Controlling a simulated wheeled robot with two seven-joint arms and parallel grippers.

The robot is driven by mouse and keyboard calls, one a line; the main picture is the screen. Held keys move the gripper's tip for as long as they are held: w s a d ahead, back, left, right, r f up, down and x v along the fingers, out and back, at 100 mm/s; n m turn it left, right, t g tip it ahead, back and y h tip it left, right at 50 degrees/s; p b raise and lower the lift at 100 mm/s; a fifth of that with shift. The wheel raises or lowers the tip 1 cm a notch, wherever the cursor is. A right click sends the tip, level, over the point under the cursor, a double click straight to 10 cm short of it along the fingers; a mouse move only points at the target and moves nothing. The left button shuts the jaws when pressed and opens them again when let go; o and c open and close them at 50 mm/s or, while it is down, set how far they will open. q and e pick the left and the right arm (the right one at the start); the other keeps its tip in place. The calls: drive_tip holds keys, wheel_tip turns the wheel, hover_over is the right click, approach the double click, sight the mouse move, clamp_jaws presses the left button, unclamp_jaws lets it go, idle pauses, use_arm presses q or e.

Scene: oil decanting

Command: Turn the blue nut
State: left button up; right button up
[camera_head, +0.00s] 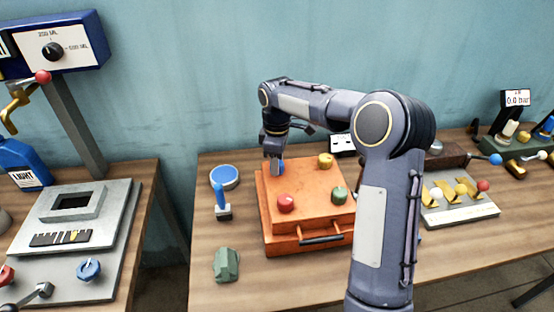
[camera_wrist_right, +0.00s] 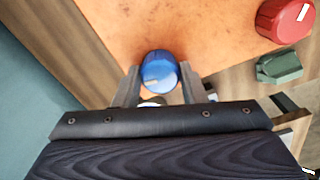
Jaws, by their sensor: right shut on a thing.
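The blue nut (camera_wrist_right: 159,72) stands on the top of the orange box (camera_head: 312,215), at its back left corner. In the head view only a sliver of the nut (camera_head: 281,167) shows beside my fingers. My right gripper (camera_head: 273,165) reaches down over that corner and is shut on the nut. In the right wrist view the fingers of the right gripper (camera_wrist_right: 163,88) lie on either side of the nut. My left gripper is not in view.
A red knob (camera_head: 285,203), a green knob (camera_head: 339,195) and a yellow knob (camera_head: 325,161) stand on the same box. A blue-handled tool (camera_head: 221,204), a blue-topped disc (camera_head: 224,177) and a green block (camera_head: 227,264) stand left of it. A table with a grey panel (camera_head: 115,240) is further left.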

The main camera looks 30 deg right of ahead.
drive_tip(key=m+p, duration=0.1)
drive_tip(key=m, duration=0.4)
drive_tip(key=shift+r, duration=0.1)
drive_tip(key=m, duration=0.5)
drive_tip(key=shift+m+p, duration=0.4)
drive_tip(key=m, duration=0.5)
drive_tip(key=shift+m+p, duration=0.3)
drive_tip(key=shift+p, duration=0.05)
drive_tip(key=m, duration=0.5)
drive_tip(key=shift+p, duration=0.4)
drive_tip(key=shift+m, duration=0.4)
drive_tip(key=o, duration=1)
